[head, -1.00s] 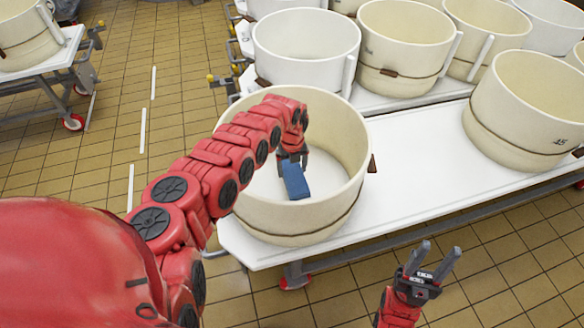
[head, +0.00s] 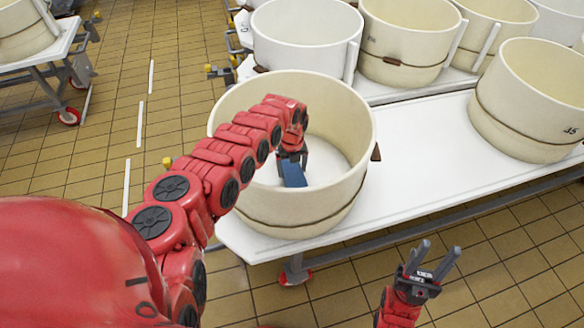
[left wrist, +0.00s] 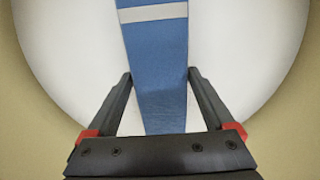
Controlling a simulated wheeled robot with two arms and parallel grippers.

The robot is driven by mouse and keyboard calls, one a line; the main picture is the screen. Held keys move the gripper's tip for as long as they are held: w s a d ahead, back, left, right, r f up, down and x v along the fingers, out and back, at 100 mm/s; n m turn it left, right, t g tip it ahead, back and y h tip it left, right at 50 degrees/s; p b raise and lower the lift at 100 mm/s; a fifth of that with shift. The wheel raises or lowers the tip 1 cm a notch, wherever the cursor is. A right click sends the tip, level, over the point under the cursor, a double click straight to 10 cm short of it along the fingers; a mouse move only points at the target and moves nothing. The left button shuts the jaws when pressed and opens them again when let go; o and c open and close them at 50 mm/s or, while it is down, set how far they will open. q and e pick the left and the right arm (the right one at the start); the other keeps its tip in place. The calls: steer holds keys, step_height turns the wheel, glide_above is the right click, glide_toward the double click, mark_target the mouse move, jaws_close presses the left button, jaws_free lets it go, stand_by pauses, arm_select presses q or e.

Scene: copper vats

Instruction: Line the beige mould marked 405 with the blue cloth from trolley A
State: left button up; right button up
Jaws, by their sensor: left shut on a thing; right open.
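A beige mould (head: 300,212) with a brown band stands at the near left end of the white table. No number is readable on its visible side. My left gripper (head: 293,160) is inside its rim, pointing down, shut on the folded blue cloth (head: 294,176). In the left wrist view the cloth (left wrist: 158,55), with one pale stripe, lies between the fingers (left wrist: 160,76) over the mould's white floor. I cannot tell whether it touches the floor. My right gripper (head: 430,262) is open and empty, in front of the table.
Another beige mould (head: 530,110) with a dark, unclear number stands to the right on the white table (head: 425,165). A white vat (head: 305,40) and more beige moulds (head: 405,45) stand behind. Bare table lies between the two near moulds. Another trolley (head: 45,55) is at the far left.

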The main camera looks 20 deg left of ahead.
arm_select(q)
steer(key=shift+f+b, duration=0.85)
stand_by(0.8)
steer(key=shift+s+f, duration=0.1)
stand_by(1.3)
steer(key=o, duration=1.2)
steer(key=shift+c, duration=0.2)
steer(key=shift+o, duration=0.8)
steer(key=shift+r, duration=0.5)
step_height(320, 180, up, 16)
steer(key=p, duration=0.1)
steer(key=shift+r+p, duration=0.15)
steer(key=shift+p, duration=0.15)
